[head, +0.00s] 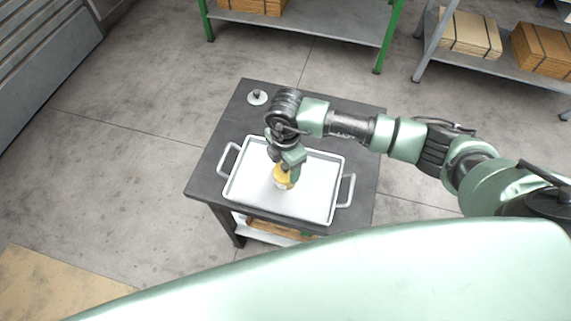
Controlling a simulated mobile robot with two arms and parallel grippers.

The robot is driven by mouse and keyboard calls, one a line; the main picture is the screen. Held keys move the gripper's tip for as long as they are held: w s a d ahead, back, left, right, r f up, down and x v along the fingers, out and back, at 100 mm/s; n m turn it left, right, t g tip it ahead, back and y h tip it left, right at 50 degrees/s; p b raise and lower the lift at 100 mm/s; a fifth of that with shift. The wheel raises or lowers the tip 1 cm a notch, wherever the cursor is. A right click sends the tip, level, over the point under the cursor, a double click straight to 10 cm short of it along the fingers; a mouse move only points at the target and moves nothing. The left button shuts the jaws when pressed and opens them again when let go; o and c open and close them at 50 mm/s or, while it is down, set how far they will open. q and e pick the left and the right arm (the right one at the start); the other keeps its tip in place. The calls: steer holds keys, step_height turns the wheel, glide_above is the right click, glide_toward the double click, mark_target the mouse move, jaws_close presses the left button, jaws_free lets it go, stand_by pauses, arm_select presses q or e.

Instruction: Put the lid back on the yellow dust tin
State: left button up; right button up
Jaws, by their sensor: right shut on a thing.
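The yellow dust tin (282,182) is in the white tray (315,205), a little left of the tray's middle. My right gripper (283,168) comes down from above and is shut at the tin. The gripper hides the tin's upper part, and its exact grip is too small to see. A pale grey disc with a dark knob (257,98), which looks like a lid, lies at the back left of the dark table, apart from the tin. My left gripper is not in view.
The tray has raised handles at its left and right ends and stands on the dark table (212,168). My right arm crosses above the table's right back. The table's back left is clear around the disc. Shelves with boxes (472,34) stand behind.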

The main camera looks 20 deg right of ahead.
steer(key=o, duration=1.4)
steer(key=shift+o, duration=0.3)
steer(key=shift+o, duration=1.2)
steer(key=shift+r, duration=0.1)
steer(key=shift+r+p, duration=2.85)
steer(key=shift+r, duration=0.6)
